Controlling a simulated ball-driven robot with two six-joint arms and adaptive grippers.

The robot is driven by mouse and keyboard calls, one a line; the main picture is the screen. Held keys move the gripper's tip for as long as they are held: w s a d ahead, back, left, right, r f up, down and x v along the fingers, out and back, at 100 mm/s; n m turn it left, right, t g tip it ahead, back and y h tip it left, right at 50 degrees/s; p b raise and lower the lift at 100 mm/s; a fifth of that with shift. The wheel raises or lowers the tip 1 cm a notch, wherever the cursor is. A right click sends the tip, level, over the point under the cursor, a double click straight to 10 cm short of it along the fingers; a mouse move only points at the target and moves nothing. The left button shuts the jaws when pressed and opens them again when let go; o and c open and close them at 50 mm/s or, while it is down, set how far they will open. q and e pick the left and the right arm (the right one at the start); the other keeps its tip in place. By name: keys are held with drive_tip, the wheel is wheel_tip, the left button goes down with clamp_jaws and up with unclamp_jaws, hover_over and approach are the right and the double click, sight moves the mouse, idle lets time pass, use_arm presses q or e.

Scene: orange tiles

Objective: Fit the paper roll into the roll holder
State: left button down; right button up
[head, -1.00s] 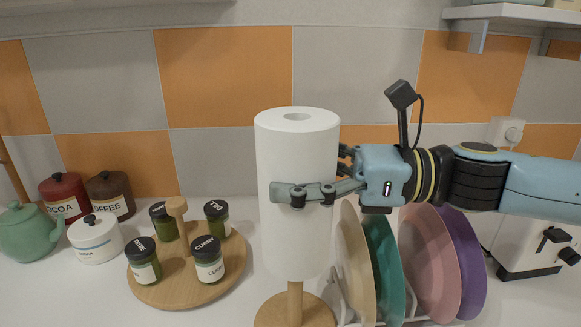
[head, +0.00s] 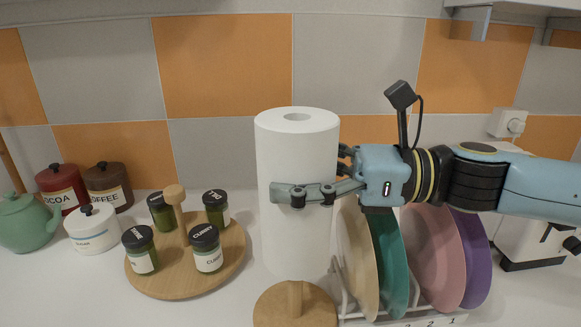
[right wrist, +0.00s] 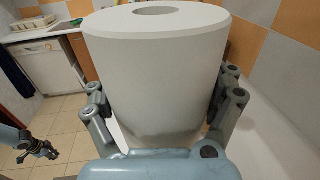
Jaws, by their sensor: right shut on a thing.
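The white paper roll (head: 297,235) is upright in the head view, its top hole open to view. My right gripper (head: 303,195) is shut around its middle from the right. The right wrist view shows the roll (right wrist: 155,70) between both fingers. The roll holder, a round wooden base (head: 318,312) with a short visible stretch of post, stands directly below the roll. The roll's lower end is above the base; how far the post reaches inside is hidden. My left gripper (right wrist: 35,150) appears small at the left of the right wrist view, its fingers unclear.
A plate rack with several coloured plates (head: 432,258) stands close right of the holder. A wooden turntable (head: 180,280) with spice jars is at the left, canisters (head: 62,190) and a green teapot (head: 27,222) further left. A white toaster (head: 530,245) is far right.

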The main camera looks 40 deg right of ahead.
sight(291, 110)
drive_tip(key=shift+f+b, duration=0.7)
drive_tip(key=shift+f, duration=0.2)
drive_tip(key=o, duration=1.1)
drive_tip(key=shift+c, duration=0.2)
wheel_tip(291, 110, up, 9)
drive_tip(key=p, duration=0.7)
drive_tip(key=shift+f, duration=0.1)
